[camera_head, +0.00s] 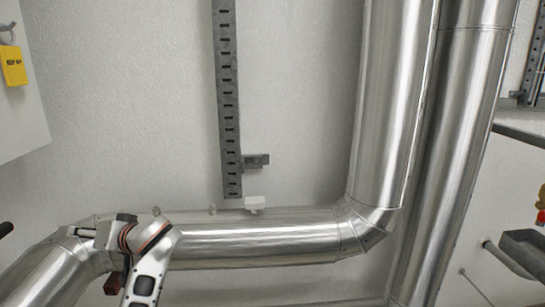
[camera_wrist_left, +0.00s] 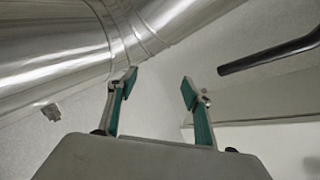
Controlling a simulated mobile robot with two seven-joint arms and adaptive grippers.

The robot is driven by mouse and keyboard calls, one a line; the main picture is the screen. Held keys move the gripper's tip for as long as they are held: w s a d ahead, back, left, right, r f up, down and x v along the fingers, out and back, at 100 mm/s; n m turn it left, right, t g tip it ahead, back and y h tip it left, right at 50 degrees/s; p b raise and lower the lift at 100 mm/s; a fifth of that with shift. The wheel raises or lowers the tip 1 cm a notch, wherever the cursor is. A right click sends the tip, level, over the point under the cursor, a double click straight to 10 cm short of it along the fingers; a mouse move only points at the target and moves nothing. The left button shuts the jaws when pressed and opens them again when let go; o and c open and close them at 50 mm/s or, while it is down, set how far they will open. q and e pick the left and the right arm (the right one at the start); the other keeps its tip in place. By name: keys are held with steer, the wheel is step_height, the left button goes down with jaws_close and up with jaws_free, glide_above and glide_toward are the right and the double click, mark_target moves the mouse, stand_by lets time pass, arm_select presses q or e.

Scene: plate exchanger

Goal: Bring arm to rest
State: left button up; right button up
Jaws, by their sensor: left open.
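My left arm (camera_head: 150,262) rises from the bottom edge of the head view, with its wrist in front of the large silver pipe. My left gripper (camera_head: 78,232) points left there, and its fingers are small and hard to make out. In the left wrist view my left gripper (camera_wrist_left: 159,87) is open, with its two green-padded fingers well apart and nothing between them. My right gripper is in neither view.
A silver pipe (camera_head: 260,246) runs across behind the left arm and bends up the wall; it also shows in the wrist view (camera_wrist_left: 60,65). A dark bar (camera_wrist_left: 270,54) lies right of the fingers. A slotted rail (camera_head: 226,100) and yellow tag (camera_head: 13,66) are higher up.

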arm_select(q)
steer(key=s+f+m+t+h, duration=0.1)
steer(key=s+f+m, duration=0.15)
steer(key=f, duration=0.35)
steer(key=s+f+m+h, duration=0.2)
steer(key=s+f, duration=0.2)
steer(key=f, duration=0.2)
steer(key=s+d+f+m+h, duration=0.35)
steer(key=s+f, duration=0.25)
steer(key=s, duration=0.5)
steer(key=s+d+f+m+h, duration=0.4)
steer(key=s+f, duration=0.3)
steer(key=s, duration=0.4)
steer(key=w+d+f+n+t+h, duration=0.2)
steer(key=d+f+t+h, duration=0.2)
steer(key=d+f, duration=0.9)
steer(key=d+h, duration=0.2)
steer(key=d, duration=0.2)
steer(key=shift+w+f, duration=0.15)
steer(key=shift+f, duration=0.1)
steer(key=shift+a, duration=0.1)
